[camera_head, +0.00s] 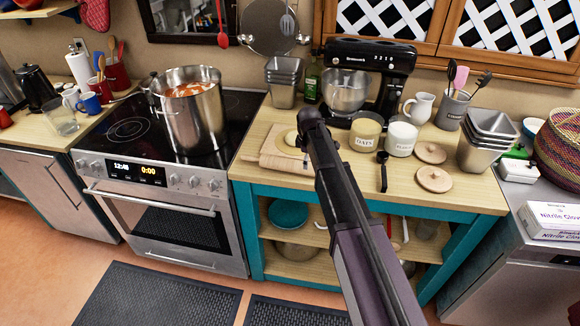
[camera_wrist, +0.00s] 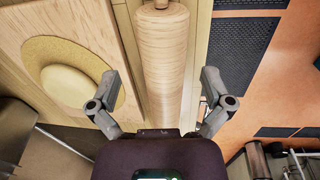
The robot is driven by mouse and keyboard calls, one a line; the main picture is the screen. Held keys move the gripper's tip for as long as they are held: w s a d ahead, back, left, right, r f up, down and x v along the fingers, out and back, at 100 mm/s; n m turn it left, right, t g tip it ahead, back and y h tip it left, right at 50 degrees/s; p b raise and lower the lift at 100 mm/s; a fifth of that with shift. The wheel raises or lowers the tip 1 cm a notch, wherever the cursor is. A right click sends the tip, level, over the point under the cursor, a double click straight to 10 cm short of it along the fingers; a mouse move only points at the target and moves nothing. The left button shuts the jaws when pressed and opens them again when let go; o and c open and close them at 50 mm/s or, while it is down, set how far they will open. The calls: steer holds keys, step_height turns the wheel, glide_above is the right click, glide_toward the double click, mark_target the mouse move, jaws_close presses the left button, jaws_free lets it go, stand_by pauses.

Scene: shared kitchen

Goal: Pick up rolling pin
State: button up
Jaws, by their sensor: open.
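The rolling pin (camera_wrist: 165,75) is pale wood and runs up the middle of the wrist view, with a narrower handle at the top. It lies beside a wooden board (camera_wrist: 22,25) that carries a round of dough (camera_wrist: 75,72). My gripper (camera_wrist: 160,80) is open, with one finger on each side of the pin; the fingers appear apart from it. In the head view the pin (camera_head: 278,162) lies along the front of the board near the counter edge, partly hidden by my arm. The finger state is too small to tell there.
The wooden counter (camera_head: 455,203) also holds an oats jar (camera_head: 366,134), a second jar (camera_head: 401,138), round lids, a dark spoon (camera_head: 383,172) and a black stand mixer (camera_head: 372,75). The stove with a large steel pot (camera_head: 195,115) stands to the left. Floor mats lie below.

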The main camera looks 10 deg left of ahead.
steer(key=shift+w+d+f+b, duration=0.1)
steer(key=shift+w+f+b, duration=0.05)
steer(key=shift+f+b, duration=2.45)
steer(key=c, duration=1.2)
